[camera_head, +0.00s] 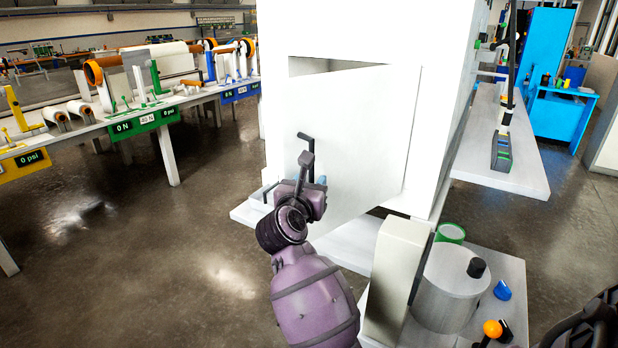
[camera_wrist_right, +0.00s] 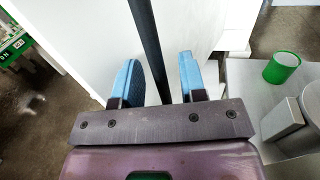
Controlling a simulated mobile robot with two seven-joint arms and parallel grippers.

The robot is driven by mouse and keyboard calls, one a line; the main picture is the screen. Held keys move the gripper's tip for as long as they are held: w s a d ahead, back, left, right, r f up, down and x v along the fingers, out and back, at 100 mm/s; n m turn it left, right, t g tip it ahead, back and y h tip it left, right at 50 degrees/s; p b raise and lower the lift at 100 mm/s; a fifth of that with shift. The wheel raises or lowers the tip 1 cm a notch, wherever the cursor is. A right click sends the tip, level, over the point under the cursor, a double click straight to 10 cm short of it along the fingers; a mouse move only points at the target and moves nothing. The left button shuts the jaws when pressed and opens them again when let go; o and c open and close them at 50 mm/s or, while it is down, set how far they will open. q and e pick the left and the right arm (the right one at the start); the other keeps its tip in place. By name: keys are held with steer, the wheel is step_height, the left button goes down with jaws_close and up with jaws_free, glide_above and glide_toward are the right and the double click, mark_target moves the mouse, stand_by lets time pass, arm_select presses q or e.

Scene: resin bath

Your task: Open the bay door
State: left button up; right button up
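The white bay door (camera_head: 360,130) stands partly open on the white cabinet (camera_head: 350,25). Its left edge is swung out towards me, and a shadowed gap (camera_head: 312,66) shows above it. A dark handle (camera_head: 306,138) is at the door's free side. My right gripper (camera_head: 309,178) is at the handle, its fingers largely hidden in the head view. In the right wrist view the dark handle bar (camera_wrist_right: 150,45) runs between the two blue fingers (camera_wrist_right: 160,80), with a visible gap beside the bar; the gripper is open around it. My left gripper is not in view.
Below the door at right, a bench holds a beige box (camera_head: 397,270), a grey cylinder (camera_head: 450,290) and a green container (camera_head: 450,233). A long bench (camera_head: 172,158) with fixtures stands at left. Bare floor (camera_head: 140,260) lies between it and the door.

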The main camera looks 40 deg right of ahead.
steer(key=shift+d, duration=0.15)
steer(key=shift+c, duration=0.9)
jaws_close()
steer(key=shift+s+r, duration=0.1)
steer(key=s+p, duration=0.1)
steer(key=s, duration=0.1)
steer(key=s+d+p, duration=0.1)
steer(key=s, duration=0.2)
steer(key=shift+s+d, duration=0.15)
steer(key=shift+s, duration=0.1)
